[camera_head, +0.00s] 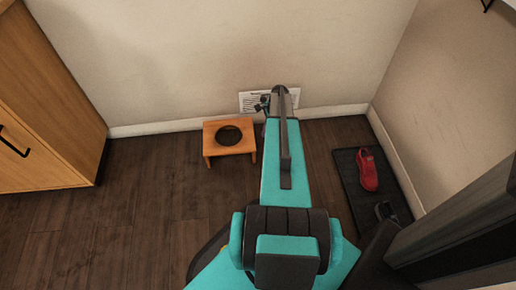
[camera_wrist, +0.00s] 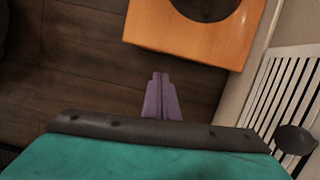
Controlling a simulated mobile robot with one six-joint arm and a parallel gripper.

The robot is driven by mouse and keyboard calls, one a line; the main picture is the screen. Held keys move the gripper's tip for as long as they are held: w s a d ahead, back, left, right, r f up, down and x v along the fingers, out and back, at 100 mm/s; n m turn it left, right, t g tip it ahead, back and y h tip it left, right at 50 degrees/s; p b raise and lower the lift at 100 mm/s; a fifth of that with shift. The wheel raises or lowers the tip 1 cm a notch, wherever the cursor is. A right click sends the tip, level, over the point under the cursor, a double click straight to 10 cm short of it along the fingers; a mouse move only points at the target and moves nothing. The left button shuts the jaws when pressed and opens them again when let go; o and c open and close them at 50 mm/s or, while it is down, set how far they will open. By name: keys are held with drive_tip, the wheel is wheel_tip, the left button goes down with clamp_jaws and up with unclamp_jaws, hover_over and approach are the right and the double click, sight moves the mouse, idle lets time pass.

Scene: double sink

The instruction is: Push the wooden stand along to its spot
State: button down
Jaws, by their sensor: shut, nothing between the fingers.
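The wooden stand (camera_head: 213,150) is a low orange-brown stool with a round hole in its top. It stands on the dark floor near the back wall, just left of my arm in the head view. In the wrist view the stand (camera_wrist: 165,28) fills the upper middle and right, partly cut off by the frame. My gripper (camera_wrist: 160,80) shows as two purple fingers closed together, empty, pointing at the stand's near edge. A small strip of floor seems to lie between the fingertips and the stand; contact is not visible.
A white wall vent (camera_head: 253,101) is in the back wall behind my arm, close to the gripper in the wrist view. A wooden cabinet (camera_head: 40,110) stands at left. A dark mat (camera_head: 352,185) with a red shoe (camera_head: 367,170) lies at right. Floor left of the stand is clear.

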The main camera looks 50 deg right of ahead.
drive_tip(key=d, duration=0.2)
drive_tip(key=d+f+m+b, duration=0.1)
drive_tip(key=shift+s+d, duration=0.3)
drive_tip(key=shift+s, duration=0.1)
drive_tip(key=b+x, duration=0.4)
drive_tip(key=x, duration=0.6)
drive_tip(key=shift+w+d, duration=0.1)
drive_tip(key=shift+d, duration=0.05)
drive_tip(key=shift+w+a+f+b, duration=0.15)
drive_tip(key=shift+w+a+b, duration=0.65)
drive_tip(key=shift+a, duration=0.3)
drive_tip(key=shift+w+a, duration=0.5)
drive_tip(key=shift+w, duration=0.05)
